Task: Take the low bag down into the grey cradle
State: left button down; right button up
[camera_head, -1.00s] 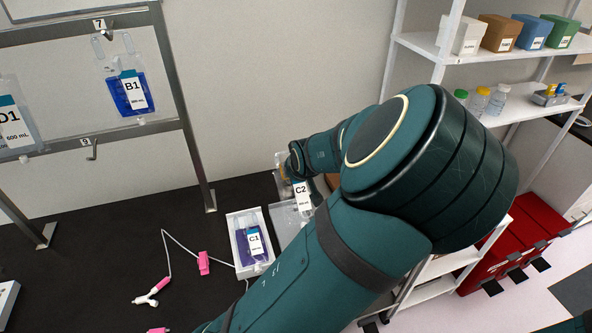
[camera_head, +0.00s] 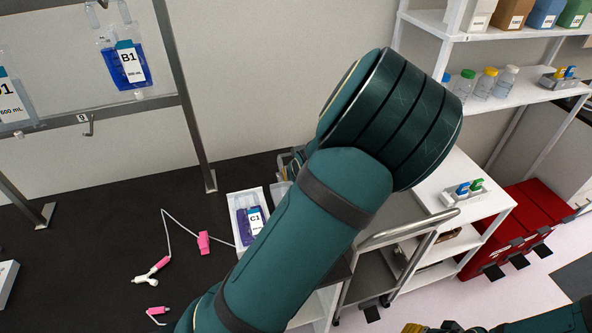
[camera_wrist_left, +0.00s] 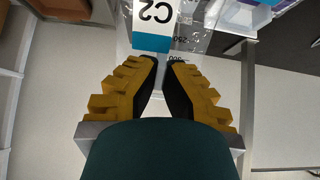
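The clear bag labelled C2 (camera_wrist_left: 155,18) shows in the left wrist view, its label upside down with the teal band nearest my fingers. My left gripper (camera_wrist_left: 163,62) has its yellow-backed fingers almost together at the bag's top end and appears shut on it. In the head view my left arm hides this gripper and the bag. A grey edge (camera_head: 281,188), perhaps the cradle, shows beside the white tray; my arm covers the rest. My right gripper (camera_head: 415,328) barely shows at the bottom edge.
A white tray (camera_head: 233,212) holds the bag C1 (camera_head: 255,222). Bag B1 (camera_head: 125,65) hangs on the rack; the lower hook 9 (camera_head: 90,128) is empty. Pink-ended tubing (camera_head: 204,243) lies on the dark table. A metal-railed cart (camera_head: 400,228) and white shelves stand right.

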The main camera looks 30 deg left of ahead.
pick_arm(q)
jog(key=shift+f, duration=0.35)
pick_arm(e)
jog(key=shift+f, duration=0.3)
pick_arm(q)
jog(key=c, duration=1.1)
grip_release()
jog(key=shift+o, duration=0.2)
jog(key=v, duration=1.2)
jog(key=shift+s, duration=0.1)
